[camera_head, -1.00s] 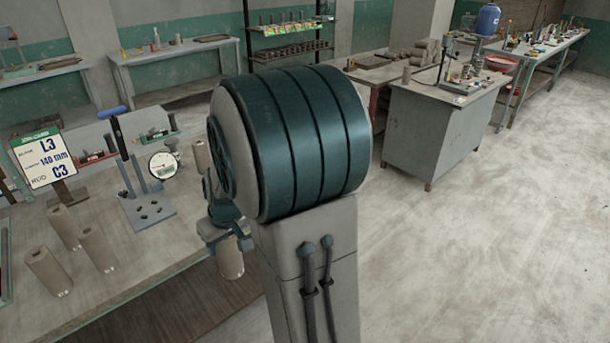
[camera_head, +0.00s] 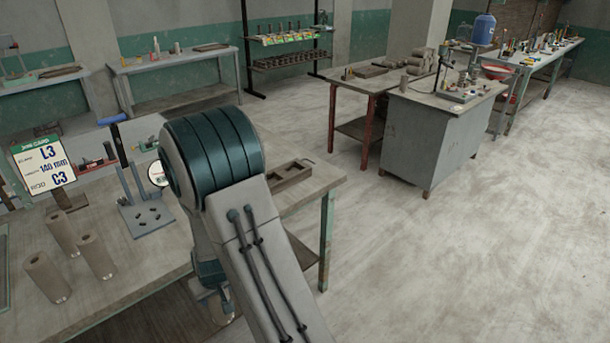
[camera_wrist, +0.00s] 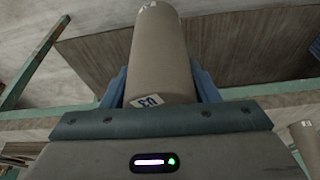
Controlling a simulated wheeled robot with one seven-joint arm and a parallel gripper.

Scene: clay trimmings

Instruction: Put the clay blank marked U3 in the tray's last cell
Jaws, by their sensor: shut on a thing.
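My gripper (camera_wrist: 160,95) is shut on a grey-brown clay blank (camera_wrist: 160,50) in the wrist view. A small white tag on its near end ends in 3; its first mark is hard to read. In the head view my gripper (camera_head: 212,293) hangs low by the table's front edge, and the blank is mostly hidden behind my arm. A brown tray (camera_head: 311,170) with open cells lies near the right end of the table. My arm hides its left part, so I cannot tell all its cells.
Several blanks (camera_head: 96,258) stand at the left of the table (camera_head: 150,262). A grey rod stand (camera_head: 147,219), a dial gauge (camera_head: 156,173) and a sign (camera_head: 43,162) reading L3, 140 mm, C3 are behind. The floor to the right is clear.

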